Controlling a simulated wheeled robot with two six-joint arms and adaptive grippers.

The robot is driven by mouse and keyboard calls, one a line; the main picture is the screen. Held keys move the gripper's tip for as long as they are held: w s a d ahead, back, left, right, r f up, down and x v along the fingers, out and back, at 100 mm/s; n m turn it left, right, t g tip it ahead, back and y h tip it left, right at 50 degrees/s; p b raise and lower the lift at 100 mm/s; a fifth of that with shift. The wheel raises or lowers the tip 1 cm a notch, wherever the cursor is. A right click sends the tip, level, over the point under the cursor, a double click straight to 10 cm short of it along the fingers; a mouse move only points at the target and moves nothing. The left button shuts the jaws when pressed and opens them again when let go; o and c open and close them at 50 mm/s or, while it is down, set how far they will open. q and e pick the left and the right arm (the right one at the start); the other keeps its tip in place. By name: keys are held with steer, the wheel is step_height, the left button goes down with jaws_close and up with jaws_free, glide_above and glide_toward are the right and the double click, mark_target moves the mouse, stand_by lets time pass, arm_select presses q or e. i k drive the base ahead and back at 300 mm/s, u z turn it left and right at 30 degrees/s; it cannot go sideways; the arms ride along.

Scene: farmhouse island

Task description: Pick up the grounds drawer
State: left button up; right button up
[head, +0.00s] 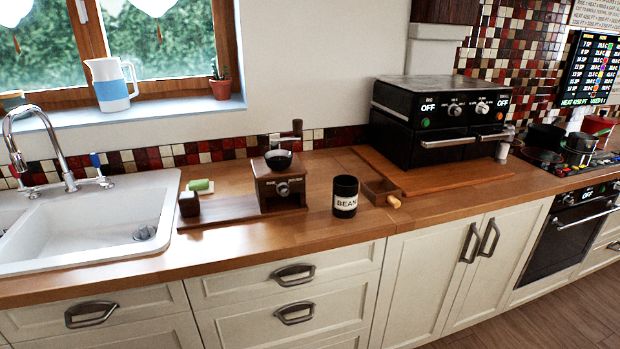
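The grounds drawer (377,190) looks like a small open wooden box with a pale round knob (394,201) at its front right. It sits on the wooden counter, right of the black bean jar (345,204) and at the left front edge of the board under the black oven. I cannot tell whether it touches that board. The wooden grinder (266,185) with a dark bowl on top and a crank stands left of the jar. Neither of my grippers is in view.
The black countertop oven (438,120) stands behind and right of the drawer on a wooden board (450,183). A white sink (88,220) is at the left, with a sponge (201,186) beside it. Pots and a stove are far right. The counter front right of the drawer is clear.

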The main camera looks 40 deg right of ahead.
mark_target(380, 191)
steer(key=z, duration=1.1)
steer(key=k, duration=0.1)
steer(key=u, duration=0.35)
steer(key=i, duration=1.35)
steer(key=z, duration=0.4)
